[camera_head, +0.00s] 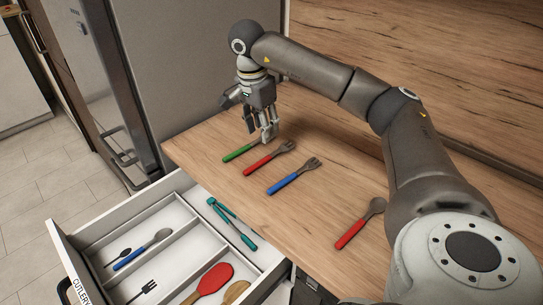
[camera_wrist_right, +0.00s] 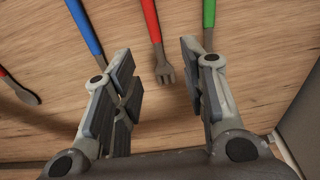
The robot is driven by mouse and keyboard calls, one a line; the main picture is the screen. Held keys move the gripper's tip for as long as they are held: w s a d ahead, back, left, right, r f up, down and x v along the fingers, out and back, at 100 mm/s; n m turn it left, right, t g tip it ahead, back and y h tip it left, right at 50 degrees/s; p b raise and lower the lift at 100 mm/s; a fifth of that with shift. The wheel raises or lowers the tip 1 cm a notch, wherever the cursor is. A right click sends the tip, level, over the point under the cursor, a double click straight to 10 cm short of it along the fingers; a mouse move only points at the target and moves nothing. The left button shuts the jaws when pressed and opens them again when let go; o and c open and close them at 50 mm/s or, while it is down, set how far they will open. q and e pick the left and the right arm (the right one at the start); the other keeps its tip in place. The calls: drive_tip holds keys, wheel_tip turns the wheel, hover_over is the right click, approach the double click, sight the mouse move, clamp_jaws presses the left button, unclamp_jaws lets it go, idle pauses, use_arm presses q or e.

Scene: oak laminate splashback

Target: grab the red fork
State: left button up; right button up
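The red fork (camera_head: 262,161) lies flat on the wooden counter, between a green-handled utensil and a blue fork. In the right wrist view its red handle (camera_wrist_right: 151,18) runs up out of the frame and its grey tines point toward my gripper. My right gripper (camera_head: 267,132) is above the counter at the green utensil and the fork's tined end. In the wrist view my right gripper (camera_wrist_right: 158,60) is open and empty, with the fork's head appearing between its fingers. It does not touch the fork as far as I can see. My left gripper is not in view.
The green-handled utensil (camera_head: 240,152), blue fork (camera_head: 288,182) and red-handled spoon (camera_head: 352,232) lie on the counter (camera_head: 318,150). An open white drawer (camera_head: 190,255) at lower left holds utensils, including teal tongs (camera_head: 232,224). A grey cabinet (camera_head: 200,60) and wooden splashback (camera_head: 430,60) stand behind.

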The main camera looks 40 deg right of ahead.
sight(269, 156)
drive_tip(key=f, duration=0.4)
drive_tip(key=shift+s+d, duration=0.2)
drive_tip(key=shift+s, duration=0.05)
drive_tip(key=f, duration=0.2)
drive_tip(key=d+f+p, duration=0.1)
drive_tip(key=f, duration=0.1)
drive_tip(key=shift+d, duration=0.1)
drive_tip(key=shift+f, duration=0.55)
clamp_jaws()
